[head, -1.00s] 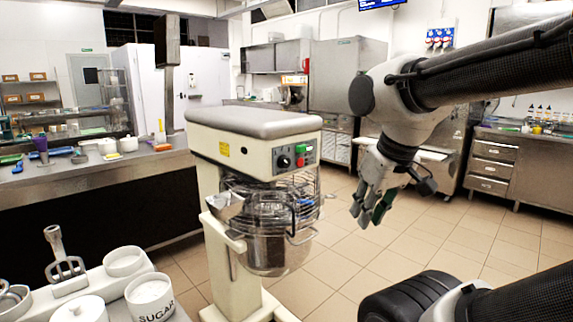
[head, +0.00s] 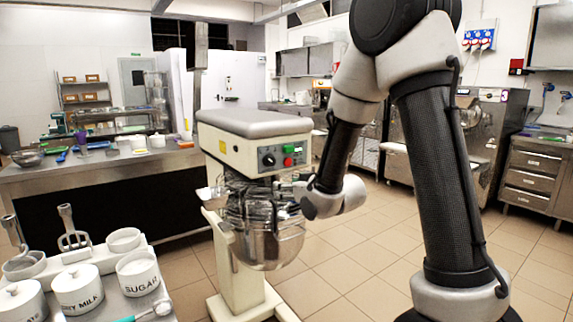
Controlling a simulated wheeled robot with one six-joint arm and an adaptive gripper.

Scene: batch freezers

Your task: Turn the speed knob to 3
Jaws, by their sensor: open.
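The planetary mixer (head: 245,150) stands left of centre, cream with a grey top. Its black round speed knob (head: 269,160) is on the front panel, left of a green button (head: 289,149) and a red button (head: 288,162). The knob is too small for me to read its setting. My gripper (head: 283,187) is open, just below and slightly right of the knob, in front of the wire guard. It is apart from the knob in the picture. My wrist and forearm partly hide its fingers.
A steel bowl (head: 268,238) hangs under the mixer head. At lower left are a sugar jar (head: 138,277) and other white jars on a counter. A long steel counter (head: 100,165) runs behind. Open tiled floor (head: 340,255) lies right of the mixer.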

